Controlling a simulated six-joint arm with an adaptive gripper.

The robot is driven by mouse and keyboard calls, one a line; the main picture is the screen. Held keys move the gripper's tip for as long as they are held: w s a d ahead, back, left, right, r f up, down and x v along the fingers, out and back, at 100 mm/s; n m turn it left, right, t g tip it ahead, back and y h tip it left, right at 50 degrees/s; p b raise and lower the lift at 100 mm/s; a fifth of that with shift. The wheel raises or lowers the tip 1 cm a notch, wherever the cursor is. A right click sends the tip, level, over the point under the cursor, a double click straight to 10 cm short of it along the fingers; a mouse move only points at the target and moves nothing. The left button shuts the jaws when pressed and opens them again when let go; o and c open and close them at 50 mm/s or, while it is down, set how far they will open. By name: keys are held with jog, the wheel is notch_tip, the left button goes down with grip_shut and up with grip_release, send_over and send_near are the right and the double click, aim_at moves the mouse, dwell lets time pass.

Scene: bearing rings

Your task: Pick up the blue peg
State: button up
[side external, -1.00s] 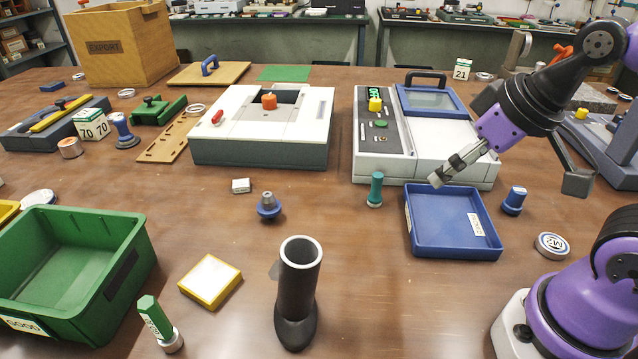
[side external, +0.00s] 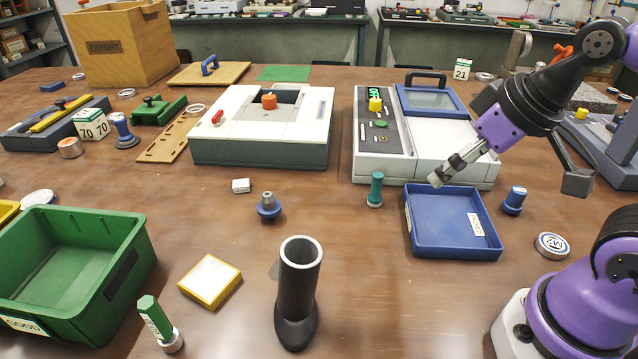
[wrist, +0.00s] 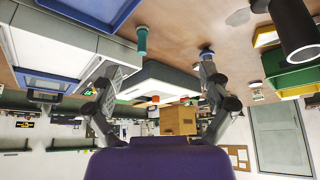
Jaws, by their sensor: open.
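Several small blue pieces could be the blue peg. A blue piece with a stepped grey top (side external: 268,206) stands upright on the table near the middle. A blue cylinder (side external: 514,200) stands right of the blue tray, and a blue handled piece (side external: 122,131) stands at the far left. My gripper (side external: 438,179) is open and empty, raised over the back of the blue tray (side external: 450,250) and apart from all three. In the wrist view my gripper's fingers (wrist: 163,76) are spread wide, with a small blue piece (wrist: 206,53) beside the right finger.
A teal peg (side external: 375,190) stands just left of the tray. A grey machine (side external: 440,150) is behind it. A black upright tube (side external: 299,285), a yellow-edged block (side external: 210,281) and a green bin (side external: 75,280) stand in front. Table between teal peg and tube is clear.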

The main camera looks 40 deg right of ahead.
jog(key=w+a+r+n, duration=0.2)
jog(key=w+a, duration=0.1)
jog(key=w, duration=0.5)
jog(key=n+g+y, duration=0.1)
jog(key=n+y, duration=0.1)
jog(key=n, duration=0.1)
send_near(271, 195)
jog(key=shift+g, duration=0.3)
jog(key=x, duration=0.6)
jog(key=shift+w+f, duration=0.15)
jog(key=shift+w, duration=0.2)
jog(key=x, duration=0.5)
jog(key=shift+a+f, duration=0.1)
jog(key=shift+f, duration=0.1)
grip_shut()
